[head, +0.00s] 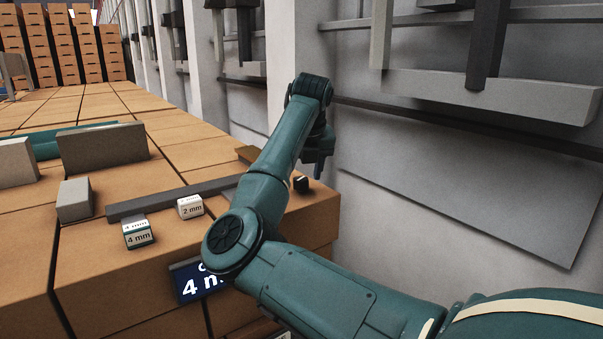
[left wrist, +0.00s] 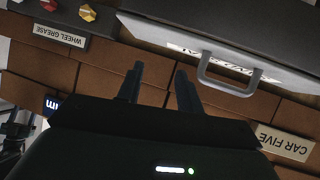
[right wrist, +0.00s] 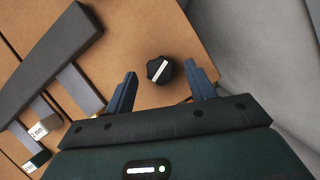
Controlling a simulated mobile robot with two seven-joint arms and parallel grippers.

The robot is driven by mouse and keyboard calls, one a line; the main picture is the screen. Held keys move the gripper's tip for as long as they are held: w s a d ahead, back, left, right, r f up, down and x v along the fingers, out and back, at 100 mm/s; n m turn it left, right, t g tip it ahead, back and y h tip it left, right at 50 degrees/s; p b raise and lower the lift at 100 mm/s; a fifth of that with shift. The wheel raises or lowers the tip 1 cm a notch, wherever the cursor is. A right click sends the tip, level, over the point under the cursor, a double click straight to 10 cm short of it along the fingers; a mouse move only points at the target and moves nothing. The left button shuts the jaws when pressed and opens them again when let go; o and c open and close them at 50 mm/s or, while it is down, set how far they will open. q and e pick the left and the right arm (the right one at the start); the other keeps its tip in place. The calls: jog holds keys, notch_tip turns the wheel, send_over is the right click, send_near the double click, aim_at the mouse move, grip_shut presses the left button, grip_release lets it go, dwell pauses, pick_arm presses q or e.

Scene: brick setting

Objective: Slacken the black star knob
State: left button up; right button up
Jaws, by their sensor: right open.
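The black star knob (right wrist: 160,70) has a white stripe on its top and sits on the brown brick surface. In the head view the knob (head: 301,184) shows beside my right arm, near the right edge of the bricks. My right gripper (right wrist: 161,78) is open and empty in the right wrist view, its fingertips on either side of the knob with gaps. In the head view my right gripper (head: 319,155) is partly hidden by its own wrist. My left gripper (left wrist: 160,69) is open and empty, in front of a brown brick face.
A dark bar (head: 175,197) lies left of the knob, with blocks marked 2 mm (head: 190,207) and 4 mm (head: 139,235) by it. A grey wall (head: 420,200) rises close on the right. A grey case with a handle (left wrist: 230,75) is near my left gripper.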

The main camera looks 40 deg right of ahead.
jog(key=shift+w+d+f, duration=0.1)
jog(key=shift+w+f, duration=0.15)
jog(key=shift+f, duration=0.3)
jog(key=c, duration=1)
jog(key=shift+o, duration=0.2)
